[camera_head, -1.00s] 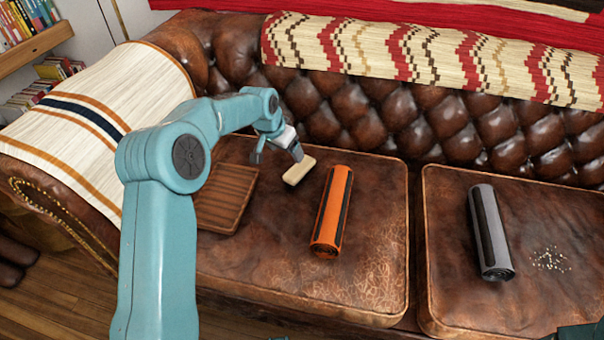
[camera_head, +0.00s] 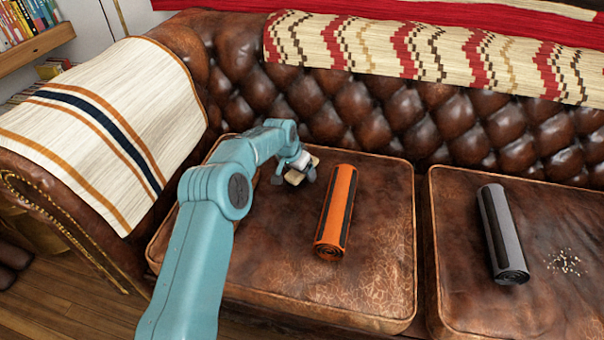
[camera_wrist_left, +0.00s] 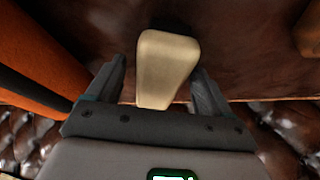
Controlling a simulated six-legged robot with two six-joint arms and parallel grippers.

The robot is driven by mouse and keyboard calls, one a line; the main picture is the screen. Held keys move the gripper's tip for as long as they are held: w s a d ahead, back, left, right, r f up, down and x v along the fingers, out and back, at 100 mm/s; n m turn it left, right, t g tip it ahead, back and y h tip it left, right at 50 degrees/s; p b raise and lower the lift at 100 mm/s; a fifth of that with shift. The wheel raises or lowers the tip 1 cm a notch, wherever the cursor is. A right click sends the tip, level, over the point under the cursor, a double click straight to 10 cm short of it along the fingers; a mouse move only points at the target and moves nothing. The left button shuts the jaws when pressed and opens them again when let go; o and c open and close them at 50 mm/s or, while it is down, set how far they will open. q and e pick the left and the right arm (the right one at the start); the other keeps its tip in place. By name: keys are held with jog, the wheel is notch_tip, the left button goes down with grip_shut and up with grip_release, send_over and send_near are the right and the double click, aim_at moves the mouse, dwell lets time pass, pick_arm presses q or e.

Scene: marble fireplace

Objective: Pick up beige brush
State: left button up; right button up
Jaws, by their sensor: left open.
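The beige brush (camera_wrist_left: 166,66) lies on the brown leather seat cushion. In the left wrist view it sits between the two open fingers of my left gripper (camera_wrist_left: 160,85), with a gap showing at its left side and little gap at its right. In the head view the brush (camera_head: 313,160) is mostly hidden behind my left gripper (camera_head: 295,178), and only a pale edge shows. My left gripper is low at the brush and open. My right gripper is not in view.
An orange and black roll (camera_head: 336,212) lies just right of my left gripper; its orange side also shows in the left wrist view (camera_wrist_left: 40,60). A grey roll (camera_head: 502,235) and scattered crumbs (camera_head: 563,262) lie on the right cushion. The tufted sofa back (camera_head: 400,120) rises behind.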

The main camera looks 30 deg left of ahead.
pick_arm(q)
jog(key=c, duration=1.2)
notch_tip(320, 180, up, 20)
jog(key=p, duration=0.7)
jog(key=shift+p, duration=0.3)
